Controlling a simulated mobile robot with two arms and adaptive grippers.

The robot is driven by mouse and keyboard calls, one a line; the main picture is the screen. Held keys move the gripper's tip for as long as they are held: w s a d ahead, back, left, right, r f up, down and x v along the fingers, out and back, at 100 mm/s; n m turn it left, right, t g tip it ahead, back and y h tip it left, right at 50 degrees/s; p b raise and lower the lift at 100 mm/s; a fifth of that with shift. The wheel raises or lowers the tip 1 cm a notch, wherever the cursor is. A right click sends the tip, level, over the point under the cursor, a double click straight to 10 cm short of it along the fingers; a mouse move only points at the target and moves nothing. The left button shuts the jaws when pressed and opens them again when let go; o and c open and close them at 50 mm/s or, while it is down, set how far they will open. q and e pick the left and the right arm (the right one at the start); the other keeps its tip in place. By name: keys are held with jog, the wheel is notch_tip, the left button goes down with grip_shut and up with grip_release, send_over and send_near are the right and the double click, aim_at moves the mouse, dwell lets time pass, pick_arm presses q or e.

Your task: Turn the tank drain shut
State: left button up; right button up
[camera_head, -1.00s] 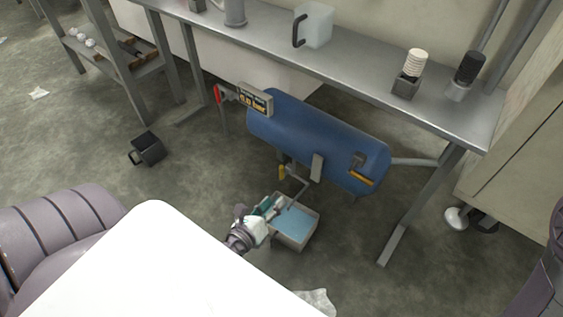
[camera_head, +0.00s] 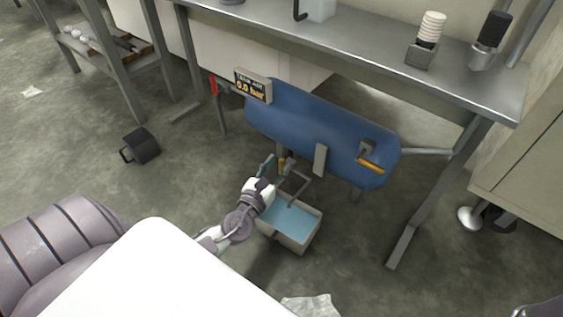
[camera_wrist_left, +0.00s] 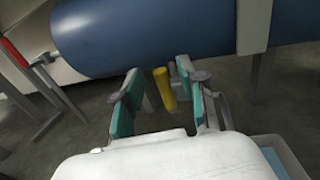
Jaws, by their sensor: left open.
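The blue tank (camera_head: 310,125) lies level under the bench. Its drain has a yellow handle (camera_head: 282,164) below the tank, small and partly screened by my fingers in the head view. My left gripper (camera_head: 283,174) is open, with teal finger pads, just below the tank. In the left wrist view the yellow handle (camera_wrist_left: 165,88) stands between the open pads, nearer the right one, and I see no clear contact. A bin of bluish water (camera_head: 290,222) stands on the floor under the drain.
A display (camera_head: 253,86) on the tank's left end reads 0.0 bar. A red handle (camera_head: 213,86) sits left of it, an orange lever (camera_head: 370,167) at the tank's right. The bench (camera_head: 360,60) overhangs the tank.

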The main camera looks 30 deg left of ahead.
pick_arm(q)
jog(key=shift+w+a, duration=0.15)
jog(key=shift+w, duration=1.15)
grip_shut()
